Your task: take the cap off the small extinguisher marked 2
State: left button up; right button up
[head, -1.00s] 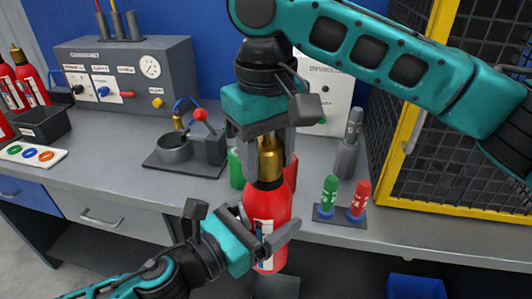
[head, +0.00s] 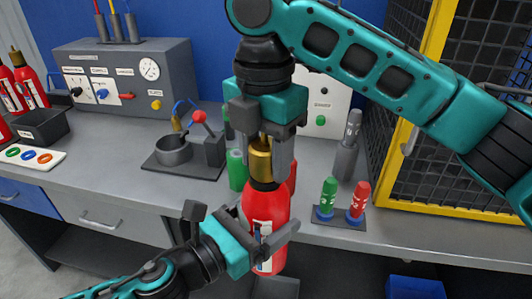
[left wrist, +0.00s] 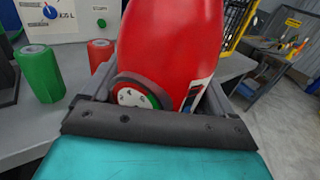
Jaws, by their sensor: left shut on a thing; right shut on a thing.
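A small red extinguisher (head: 266,205) with a white label stands upright in the air before the bench edge. My left gripper (head: 262,228) is shut around its body. My right gripper (head: 263,160) points down from above and is shut on the brass cap (head: 259,162) at its top. The cap still sits on the extinguisher's neck as far as I can see. In the left wrist view the red body (left wrist: 180,45) fills the middle, with a round gauge-like disc (left wrist: 136,95) low on it. I cannot read a number on it.
Behind the extinguisher are a green cylinder (head: 237,170) and a partly hidden red one. A stand with green (head: 328,193) and red (head: 359,198) pegs is to the right, by a yellow-framed mesh cage (head: 455,110). A grey cup fixture (head: 173,152) stands left on the bench (head: 120,185).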

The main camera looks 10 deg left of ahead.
jog(key=n, duration=0.5)
jog(key=shift+w+r+n, duration=0.1)
jog(key=shift+w+n, duration=0.15)
jog(key=shift+n, duration=0.05)
jog(key=n, duration=0.4)
jog(key=shift+n, duration=0.3)
jog(key=o, duration=1.2)
jog(key=shift+s+a, duration=0.1)
jog(key=shift+s, duration=0.05)
